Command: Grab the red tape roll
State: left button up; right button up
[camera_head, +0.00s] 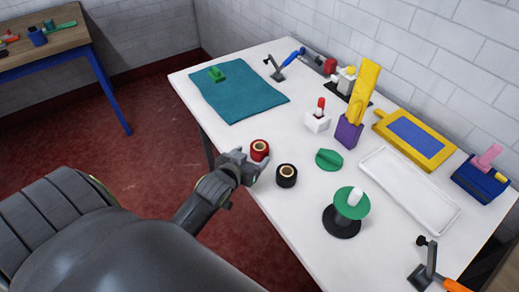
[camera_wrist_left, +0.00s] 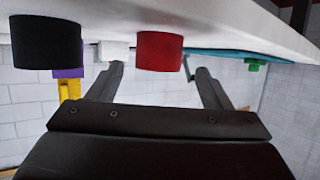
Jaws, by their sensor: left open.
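The red tape roll (camera_head: 260,150) stands near the front edge of the white table, with a tan core. My left gripper (camera_head: 250,166) is open beside it, at the table's edge. In the left wrist view, which looks upside down, the red roll (camera_wrist_left: 160,50) lines up with the gap between the two fingers (camera_wrist_left: 158,72), with space on both sides. I cannot tell if the fingertips reach around it. My right gripper is not in view.
A black tape roll (camera_head: 287,175) stands close to the right of the red one. A green-topped spool stand (camera_head: 346,208), green piece (camera_head: 329,159) and white tray (camera_head: 409,188) lie further right. A teal cloth (camera_head: 237,92) covers the far left. Table between cloth and red roll is clear.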

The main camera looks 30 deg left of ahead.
aim_at(257, 152)
pick_arm(q)
jog(key=shift+p+x, duration=0.45)
jog(key=shift+x, duration=2.9)
jog(key=shift+f, duration=0.1)
jog(key=c, duration=1)
jog(key=shift+c, duration=0.2)
